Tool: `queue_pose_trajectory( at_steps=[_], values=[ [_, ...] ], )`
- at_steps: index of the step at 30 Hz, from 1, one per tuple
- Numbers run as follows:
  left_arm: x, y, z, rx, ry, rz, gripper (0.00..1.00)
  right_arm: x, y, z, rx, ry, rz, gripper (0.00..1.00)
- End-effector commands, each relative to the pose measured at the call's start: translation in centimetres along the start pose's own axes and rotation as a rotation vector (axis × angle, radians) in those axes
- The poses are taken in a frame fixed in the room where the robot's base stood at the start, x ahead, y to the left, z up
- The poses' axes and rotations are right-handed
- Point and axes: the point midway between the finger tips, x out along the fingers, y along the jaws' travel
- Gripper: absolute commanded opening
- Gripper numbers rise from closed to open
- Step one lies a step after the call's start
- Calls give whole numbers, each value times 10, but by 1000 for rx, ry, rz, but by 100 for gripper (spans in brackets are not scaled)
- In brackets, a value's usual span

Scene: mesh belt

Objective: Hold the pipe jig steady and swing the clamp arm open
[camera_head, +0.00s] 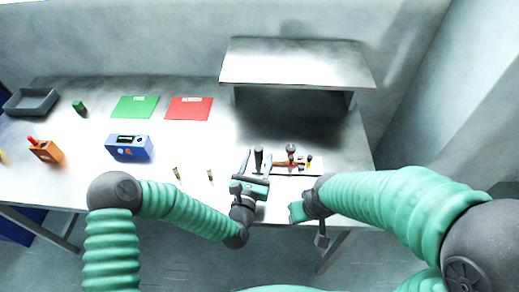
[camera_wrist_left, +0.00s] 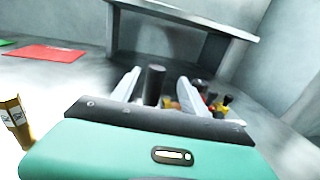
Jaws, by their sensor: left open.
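The pipe jig (camera_head: 290,163) lies near the table's front edge, right of centre, with a pale base, an orange-brown pipe, a red-and-dark knob and yellow parts. In the left wrist view its coloured parts (camera_wrist_left: 206,100) are partly hidden behind my finger. A dark upright post (camera_head: 258,157) stands at its left end; I cannot tell whether it is the clamp arm. My left gripper (camera_head: 257,163) is open, its pale fingers either side of the post (camera_wrist_left: 154,84); contact is unclear. My right gripper (camera_head: 298,212) is at the front edge below the jig, its fingers unclear.
A grey shelf (camera_head: 296,62) overhangs the table behind the jig. A blue device (camera_head: 128,147), an orange block (camera_head: 46,151), green (camera_head: 135,107) and red (camera_head: 189,108) sheets and a grey tray (camera_head: 31,101) lie further left.

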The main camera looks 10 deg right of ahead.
Motion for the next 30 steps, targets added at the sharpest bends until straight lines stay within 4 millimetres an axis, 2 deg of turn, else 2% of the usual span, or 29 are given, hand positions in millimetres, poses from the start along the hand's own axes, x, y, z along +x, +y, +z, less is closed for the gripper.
queue_pose_trajectory(
  at_steps=[3, 6, 16, 27, 30],
  values=[
    [20, 3, 1, -2, -2, 2, 52, -2, 0, 0, 0, 0, 0, 52],
    [30, 6, 0, -4, -2, 2, 52, -2, 0, 0, 0, 0, 0, 52],
    [36, 3, 0, -3, 1, 1, 51, -2, 0, 0, -1, 0, 0, 52],
    [35, 3, 0, -2, 1, 1, 2, -2, 0, 0, 0, 0, 0, 52],
    [35, 4, -1, -3, 1, 1, 0, -2, 0, 0, 0, 0, 0, 52]
  ],
)
